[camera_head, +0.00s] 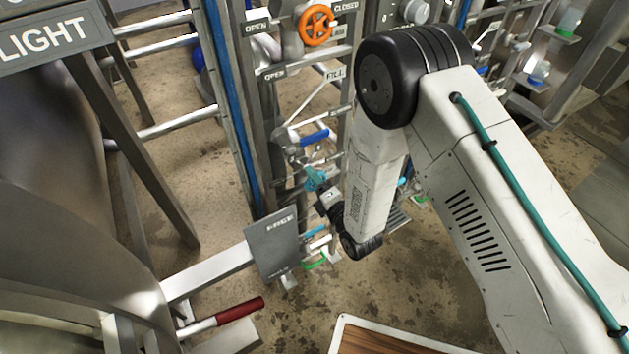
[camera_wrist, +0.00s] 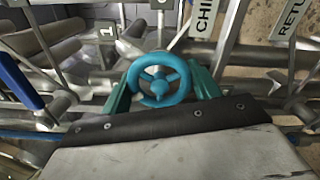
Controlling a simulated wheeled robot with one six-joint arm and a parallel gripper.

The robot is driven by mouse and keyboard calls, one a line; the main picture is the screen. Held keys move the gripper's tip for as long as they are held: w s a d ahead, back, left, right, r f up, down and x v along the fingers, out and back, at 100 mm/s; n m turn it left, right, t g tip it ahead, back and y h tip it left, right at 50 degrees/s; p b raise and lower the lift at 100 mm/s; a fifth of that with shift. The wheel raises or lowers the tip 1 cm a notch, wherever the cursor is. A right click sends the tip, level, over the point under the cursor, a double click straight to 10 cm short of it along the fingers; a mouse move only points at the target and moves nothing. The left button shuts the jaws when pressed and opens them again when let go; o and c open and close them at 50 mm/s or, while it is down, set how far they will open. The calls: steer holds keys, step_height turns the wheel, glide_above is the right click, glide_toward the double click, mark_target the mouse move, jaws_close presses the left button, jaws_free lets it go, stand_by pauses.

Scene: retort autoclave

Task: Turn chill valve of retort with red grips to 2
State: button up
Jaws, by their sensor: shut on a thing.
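In the wrist view a teal-blue handwheel (camera_wrist: 158,88) with spokes sits between the two green fingers of my gripper (camera_wrist: 161,76), which is shut on its rim from both sides. A plate reading "CHI", cut off by the top edge (camera_wrist: 205,16), stands just beyond the wheel to the right. A plate marked "1" (camera_wrist: 107,31) is to the upper left. No pointer on the wheel can be made out. In the head view my gripper (camera_head: 316,179) is small and low among the pipes, and the wheel is hard to tell from it. A red grip (camera_head: 240,311) shows at lower left.
An orange handwheel (camera_head: 316,25) is above, by "OPEN" and "CLOSED" plates. A blue lever (camera_head: 314,137) is close above my gripper. A grey label plate (camera_head: 278,244) stands to its left. A "RETU" plate (camera_wrist: 289,20) and pipes crowd the wheel. Bare floor lies below.

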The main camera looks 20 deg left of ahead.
steer(key=shift+d+f, duration=0.15)
steer(key=o, duration=1)
steer(key=shift+c, duration=0.2)
steer(key=v, duration=0.7)
steer(key=shift+s+d, duration=0.25)
steer(key=shift+s, duration=0.05)
